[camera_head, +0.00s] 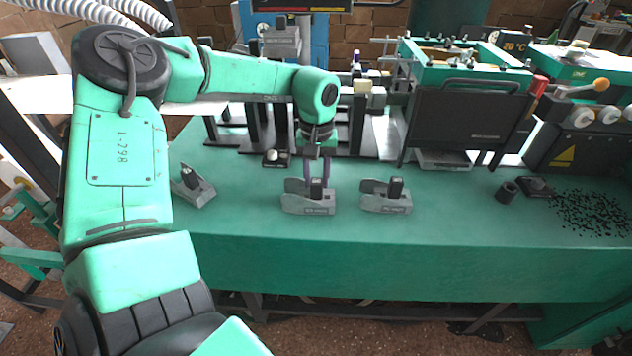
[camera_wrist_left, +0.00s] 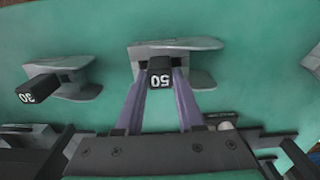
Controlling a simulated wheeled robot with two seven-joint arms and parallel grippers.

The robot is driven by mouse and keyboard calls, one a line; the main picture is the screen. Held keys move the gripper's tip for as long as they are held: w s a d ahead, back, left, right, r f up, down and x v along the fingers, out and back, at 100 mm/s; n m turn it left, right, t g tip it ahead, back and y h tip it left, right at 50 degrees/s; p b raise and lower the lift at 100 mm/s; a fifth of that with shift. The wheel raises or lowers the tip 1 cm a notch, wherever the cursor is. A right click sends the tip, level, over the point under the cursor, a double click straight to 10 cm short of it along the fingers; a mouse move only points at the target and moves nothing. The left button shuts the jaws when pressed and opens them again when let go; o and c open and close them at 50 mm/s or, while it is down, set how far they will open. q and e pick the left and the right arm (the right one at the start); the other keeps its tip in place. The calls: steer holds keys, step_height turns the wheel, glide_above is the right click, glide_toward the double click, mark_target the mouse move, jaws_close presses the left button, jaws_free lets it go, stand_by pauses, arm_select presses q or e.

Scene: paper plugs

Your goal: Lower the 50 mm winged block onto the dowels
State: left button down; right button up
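The 50 mm winged block (camera_head: 307,206) is grey with upright side plates and a black grip post marked 50; it is at the middle of the green bench. In the left wrist view its grey wings (camera_wrist_left: 178,48) show beyond the black post (camera_wrist_left: 160,80). My left gripper (camera_head: 317,178) points down over it, with its purple fingers (camera_wrist_left: 160,92) against both sides of the post. I cannot tell whether the block's underside touches the bench. No dowels can be made out under it. My right gripper is not in view.
Similar grey blocks stand to the right (camera_head: 386,204) and left (camera_head: 193,187); the wrist view shows one marked 30 (camera_wrist_left: 62,83). A small black plate (camera_head: 276,160) lies behind. A black cylinder (camera_head: 508,192) and dark granules (camera_head: 592,213) are at right. The bench's front strip is clear.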

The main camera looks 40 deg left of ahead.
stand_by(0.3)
arm_select(q)
steer(key=shift+r+p, duration=1.6)
steer(key=shift+r, duration=0.95)
